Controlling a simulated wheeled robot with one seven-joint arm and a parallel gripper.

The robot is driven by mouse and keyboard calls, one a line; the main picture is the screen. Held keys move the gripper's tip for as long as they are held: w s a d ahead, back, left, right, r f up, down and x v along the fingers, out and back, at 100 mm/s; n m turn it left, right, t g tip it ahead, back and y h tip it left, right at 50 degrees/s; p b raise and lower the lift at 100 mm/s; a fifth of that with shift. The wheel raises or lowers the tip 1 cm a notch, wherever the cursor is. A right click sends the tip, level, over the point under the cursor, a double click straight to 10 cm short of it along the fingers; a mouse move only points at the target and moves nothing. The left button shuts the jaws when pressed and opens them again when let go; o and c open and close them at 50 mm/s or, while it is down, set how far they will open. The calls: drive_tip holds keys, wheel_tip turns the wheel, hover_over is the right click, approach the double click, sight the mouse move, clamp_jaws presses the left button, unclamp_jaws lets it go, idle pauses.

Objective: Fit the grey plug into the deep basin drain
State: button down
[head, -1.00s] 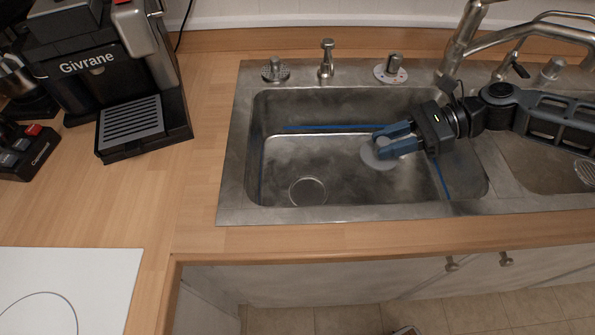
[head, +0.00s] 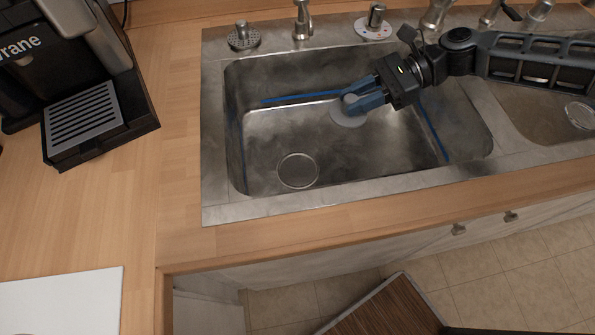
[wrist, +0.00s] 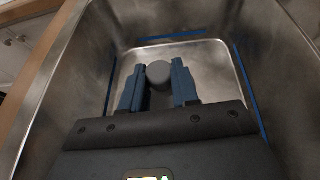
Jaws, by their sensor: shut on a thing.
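The grey plug (head: 347,117) is a round disc with a knob on top. My gripper (head: 352,102) is shut on its knob and holds it over the deep basin (head: 345,160), toward the back and right of the drain. In the wrist view the plug's round knob (wrist: 158,72) sits between the two blue fingers of my gripper (wrist: 158,82). The drain (head: 298,170) is a round ring in the basin floor, near the front left, and it is uncovered. Whether the plug touches the basin floor I cannot tell.
The faucet (head: 436,14) rises behind the basin, with a soap dispenser (head: 302,20) and a knob (head: 374,22) on the back rim. A second basin (head: 545,115) lies to the right. A coffee machine (head: 90,90) stands on the counter at left. The basin's left half is clear.

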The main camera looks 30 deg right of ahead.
wheel_tip(320, 180, down, 3)
drive_tip(key=shift+r+b, duration=0.15)
drive_tip(key=shift+b, duration=0.75)
drive_tip(key=a+f, duration=0.2)
drive_tip(key=a, duration=0.1)
drive_tip(key=a+f+p, duration=0.1)
drive_tip(key=a+f, duration=0.1)
drive_tip(key=a, duration=0.2)
drive_tip(key=a+f, duration=0.2)
drive_tip(key=a, duration=0.2)
drive_tip(key=shift+w+a+f+p, duration=0.25)
drive_tip(key=shift+w+f+p, duration=0.05)
drive_tip(key=shift+w+f, duration=0.1)
drive_tip(key=shift+f, duration=2.05)
drive_tip(key=shift+s+f, duration=0.1)
drive_tip(key=shift+f, duration=0.05)
drive_tip(key=c, duration=0.8)
unclamp_jaws()
drive_tip(key=shift+c, duration=0.2)
